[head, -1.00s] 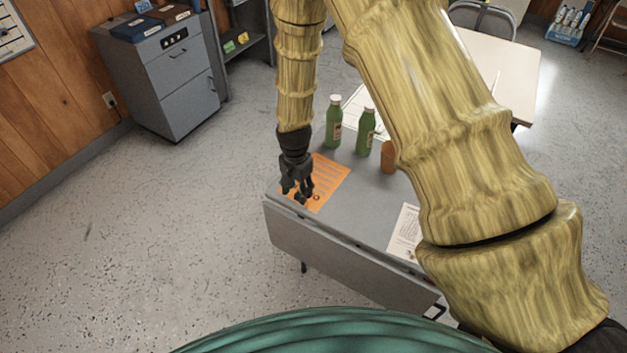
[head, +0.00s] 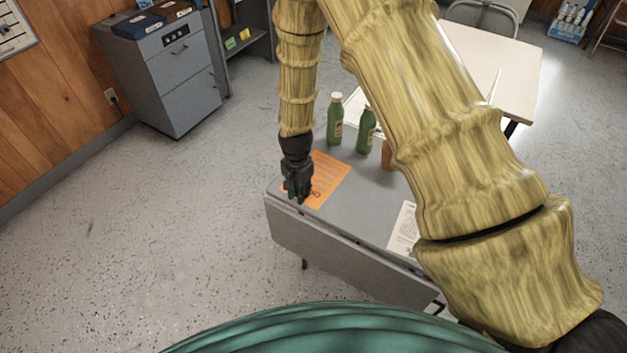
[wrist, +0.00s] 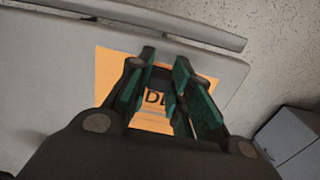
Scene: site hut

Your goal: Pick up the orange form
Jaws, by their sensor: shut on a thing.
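The orange form (head: 328,179) lies flat on the grey table (head: 375,192), near its left end and front edge. It carries dark printed lines. My gripper (head: 297,198) points down over the form's front left part and hides some of it. In the wrist view the form (wrist: 108,68) shows beneath and between the fingers of my gripper (wrist: 163,97), with large dark letters between them. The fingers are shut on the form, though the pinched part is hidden.
Two green bottles (head: 335,119) (head: 366,131) stand behind the form. An orange-brown object (head: 386,155) is partly hidden by my arm. A white printed sheet (head: 403,228) lies at the table's right. A grey drawer cabinet (head: 170,80) stands at the back left. Floor left of the table is clear.

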